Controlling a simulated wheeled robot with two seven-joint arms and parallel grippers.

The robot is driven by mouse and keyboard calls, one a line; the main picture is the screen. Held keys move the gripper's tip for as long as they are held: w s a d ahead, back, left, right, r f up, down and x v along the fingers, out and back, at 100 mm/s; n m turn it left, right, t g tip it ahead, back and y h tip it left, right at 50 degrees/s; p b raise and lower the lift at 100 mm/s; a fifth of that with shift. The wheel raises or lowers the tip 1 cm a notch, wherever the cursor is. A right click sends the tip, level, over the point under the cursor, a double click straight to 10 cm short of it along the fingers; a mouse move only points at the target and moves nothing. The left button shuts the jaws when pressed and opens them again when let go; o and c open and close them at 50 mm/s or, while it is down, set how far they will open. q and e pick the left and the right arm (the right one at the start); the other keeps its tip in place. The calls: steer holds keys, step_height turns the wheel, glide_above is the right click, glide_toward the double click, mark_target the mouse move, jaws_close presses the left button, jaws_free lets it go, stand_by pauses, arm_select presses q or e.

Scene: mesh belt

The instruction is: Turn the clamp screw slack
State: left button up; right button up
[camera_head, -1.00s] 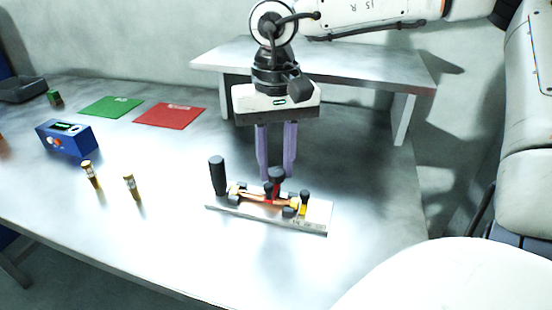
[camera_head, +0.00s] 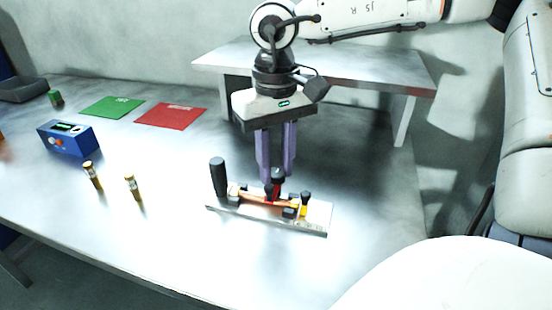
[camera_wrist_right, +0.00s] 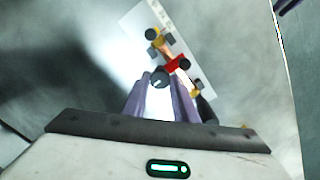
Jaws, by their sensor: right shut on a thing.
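The clamp fixture is a pale plate (camera_head: 318,219) on the metal table, with a tall black handle (camera_head: 218,177) at its left end. A red clamp part (camera_head: 276,192) stands near its middle, topped by the clamp screw's black knob (camera_head: 277,174). My right gripper (camera_head: 274,177) points down with its purple fingers shut on the knob. The wrist view shows the knob (camera_wrist_right: 160,78) between the fingertips, partly hidden by them. An orange bar lies along the plate. My left gripper is not in view.
A blue box (camera_head: 67,139) with knobs and two small brass-coloured cylinders (camera_head: 92,175) (camera_head: 133,187) stand to the left. Green (camera_head: 111,107) and red (camera_head: 170,116) mats lie behind. A raised metal shelf (camera_head: 340,70) stands behind my right gripper. The table's front left is clear.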

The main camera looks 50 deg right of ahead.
mark_target(276, 172)
steer(key=o, duration=1)
steer(key=shift+o, duration=0.2)
steer(key=shift+r, duration=0.1)
step_height(276, 172, up, 10)
steer(key=p, duration=0.1)
steer(key=shift+r, duration=0.15)
